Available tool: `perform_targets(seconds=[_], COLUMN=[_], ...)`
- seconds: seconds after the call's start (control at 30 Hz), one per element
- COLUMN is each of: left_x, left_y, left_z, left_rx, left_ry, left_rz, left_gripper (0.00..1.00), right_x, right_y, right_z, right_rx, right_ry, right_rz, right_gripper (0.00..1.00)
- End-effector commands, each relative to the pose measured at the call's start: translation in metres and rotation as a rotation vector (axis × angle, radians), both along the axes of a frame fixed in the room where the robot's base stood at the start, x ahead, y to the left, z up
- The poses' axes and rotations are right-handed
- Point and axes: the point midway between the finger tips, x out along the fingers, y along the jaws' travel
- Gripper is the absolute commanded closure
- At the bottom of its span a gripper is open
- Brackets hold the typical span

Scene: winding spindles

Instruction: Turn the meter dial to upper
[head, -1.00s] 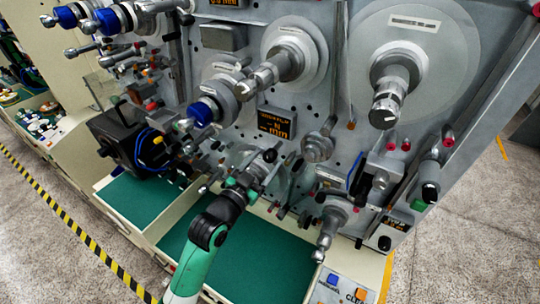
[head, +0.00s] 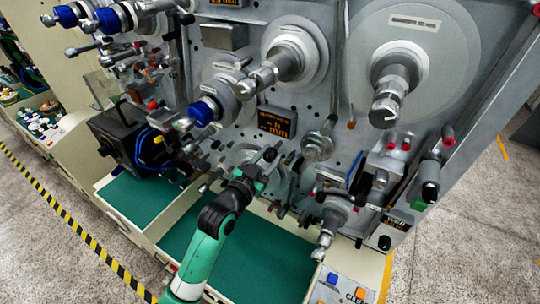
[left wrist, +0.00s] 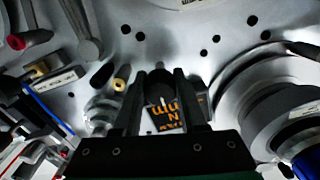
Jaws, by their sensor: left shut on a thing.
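The meter (head: 274,122), a black display box with orange characters, is fixed to the grey machine panel. In the left wrist view the display (left wrist: 165,118) shows upside down beyond my fingers. A round black dial knob (left wrist: 160,83) with a pale mark sits between the fingertips in that view. My left gripper (head: 269,156) is just below the display in the head view. It also shows in the left wrist view (left wrist: 162,88), shut on the dial knob, with a finger on each side. The knob is largely hidden by my gripper in the head view. My right gripper is not in view.
Spindles (head: 388,107) and rollers (head: 317,147) stick out of the panel around my left gripper. A blue-ended spindle (head: 203,112) is to its left. A green tray surface (head: 245,255) lies below, mostly clear.

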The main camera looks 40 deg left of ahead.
Motion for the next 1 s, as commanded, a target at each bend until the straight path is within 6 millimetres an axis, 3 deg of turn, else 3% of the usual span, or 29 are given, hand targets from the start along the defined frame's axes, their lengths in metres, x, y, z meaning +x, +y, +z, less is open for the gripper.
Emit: perform_targets(seconds=[0.47, 1.0], left_x=[0.0000, -0.0003], left_y=[0.0002, 0.0014], left_z=[0.0005, 0.0015], left_rx=[0.120, 0.583], left_ry=[0.029, 0.145], left_rz=[0.000, 0.000], left_gripper=[1.00, 1.00], right_x=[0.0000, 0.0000], right_y=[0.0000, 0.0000], right_z=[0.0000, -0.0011], right_rx=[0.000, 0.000], right_ry=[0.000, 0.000], right_rz=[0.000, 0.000], right_gripper=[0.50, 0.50])
